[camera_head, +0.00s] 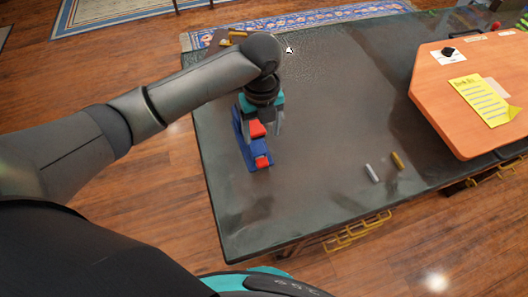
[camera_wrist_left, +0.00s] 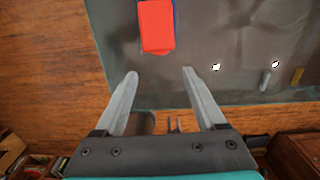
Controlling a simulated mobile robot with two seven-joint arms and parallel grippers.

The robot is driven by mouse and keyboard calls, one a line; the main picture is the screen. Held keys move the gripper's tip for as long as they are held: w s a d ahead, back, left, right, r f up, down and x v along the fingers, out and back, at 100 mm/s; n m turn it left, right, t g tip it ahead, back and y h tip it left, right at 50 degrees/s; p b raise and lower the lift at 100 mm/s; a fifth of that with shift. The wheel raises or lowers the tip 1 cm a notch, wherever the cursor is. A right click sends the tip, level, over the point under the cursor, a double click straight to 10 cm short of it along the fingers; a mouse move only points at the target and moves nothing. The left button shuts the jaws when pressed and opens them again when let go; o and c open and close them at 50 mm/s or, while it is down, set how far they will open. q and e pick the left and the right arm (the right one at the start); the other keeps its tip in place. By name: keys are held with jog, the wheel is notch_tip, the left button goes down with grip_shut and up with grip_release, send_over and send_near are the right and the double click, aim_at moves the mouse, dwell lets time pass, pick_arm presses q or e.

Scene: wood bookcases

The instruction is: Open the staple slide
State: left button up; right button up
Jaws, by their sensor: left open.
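A blue and red stapler (camera_head: 243,146) stands on the dark table near its left edge, partly hidden by my left arm. Its red end also shows in the wrist view (camera_wrist_left: 156,27), with a thin blue edge behind it. My left gripper (camera_head: 277,122) is beside and over the stapler in the head view. In the wrist view my left gripper (camera_wrist_left: 160,73) has its fingers wide apart with nothing between them, and the red end lies beyond the tips. The staple slide cannot be told apart clearly. My right gripper is not in view.
A silver piece (camera_head: 372,173) and a gold piece (camera_head: 398,160) lie on the dark table (camera_head: 320,100). An orange board (camera_head: 440,100) with a yellow note (camera_head: 482,100) is at the right. The table middle is clear. Some yellow items (camera_head: 232,36) lie at the far left corner.

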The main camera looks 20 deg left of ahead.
aim_at(262, 161)
pick_arm(q)
notch_tip(262, 161, down, 13)
jog(key=b, duration=0.2)
jog(key=shift+b, duration=0.3)
jog(key=shift+c, duration=0.3)
grip_shut()
dwell(0.9)
